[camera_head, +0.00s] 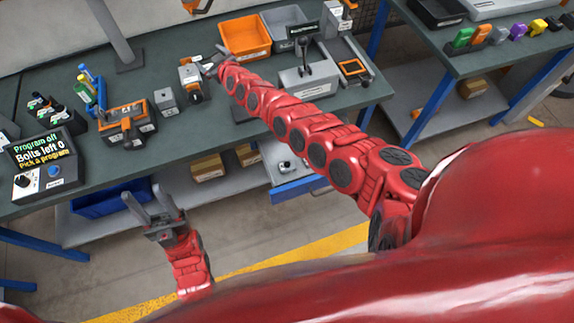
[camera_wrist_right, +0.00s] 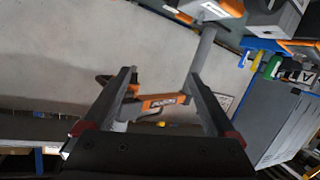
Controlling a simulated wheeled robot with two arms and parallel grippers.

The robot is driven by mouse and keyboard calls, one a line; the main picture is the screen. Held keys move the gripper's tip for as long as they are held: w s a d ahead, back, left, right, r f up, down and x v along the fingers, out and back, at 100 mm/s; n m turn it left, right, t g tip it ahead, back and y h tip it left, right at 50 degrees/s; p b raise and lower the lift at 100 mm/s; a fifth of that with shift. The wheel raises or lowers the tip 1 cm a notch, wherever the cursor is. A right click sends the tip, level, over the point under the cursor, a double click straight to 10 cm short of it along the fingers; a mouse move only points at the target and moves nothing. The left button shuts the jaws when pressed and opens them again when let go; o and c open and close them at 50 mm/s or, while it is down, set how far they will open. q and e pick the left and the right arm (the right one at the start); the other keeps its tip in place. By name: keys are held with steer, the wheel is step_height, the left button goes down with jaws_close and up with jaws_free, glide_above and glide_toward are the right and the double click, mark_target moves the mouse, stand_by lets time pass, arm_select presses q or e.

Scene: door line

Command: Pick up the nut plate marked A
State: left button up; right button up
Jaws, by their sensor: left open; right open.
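A small grey block (camera_head: 165,98) and a grey and orange fixture (camera_head: 191,80) stand on the green bench (camera_head: 225,118). My right gripper (camera_head: 214,60) is above the bench, close to the fixture's upper right. The right wrist view shows its two fingers (camera_wrist_right: 160,74) spread with nothing held between them. My left gripper (camera_head: 143,192) is open and empty, in front of the bench's front edge.
An orange bin (camera_head: 245,37) and a grey bin (camera_head: 284,27) stand at the back. A grey press-like device (camera_head: 306,78) is right of my forearm. An orange-trimmed holder (camera_head: 124,122) and a program display (camera_head: 40,150) stand on the left.

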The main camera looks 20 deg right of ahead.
steer(key=s+f+n+g, duration=0.8)
steer(key=s, duration=0.3)
steer(key=s+d+f+n+g+h, duration=0.2)
steer(key=s+d+f+g, duration=0.1)
steer(key=s+d, duration=0.5)
steer(key=s+d+f+n+g+h, duration=0.1)
steer(key=s+d+f+g+h, duration=0.15)
steer(key=s+d, duration=0.55)
steer(key=shift+g, duration=0.35)
steer(key=f+b, duration=0.4)
steer(key=f, duration=0.1)
steer(key=f+b, duration=0.2)
steer(key=shift+a+f, duration=0.25)
steer(key=shift+f, duration=0.15)
step_height(320, 180, down, 3)
steer(key=shift+f, duration=0.1)
step_height(320, 180, down, 5)
steer(key=shift+s+d+r, duration=0.1)
steer(key=shift+s, duration=0.05)
steer(key=shift+d+f, duration=0.15)
steer(key=shift+f, duration=0.3)
steer(key=shift+c, duration=0.3)
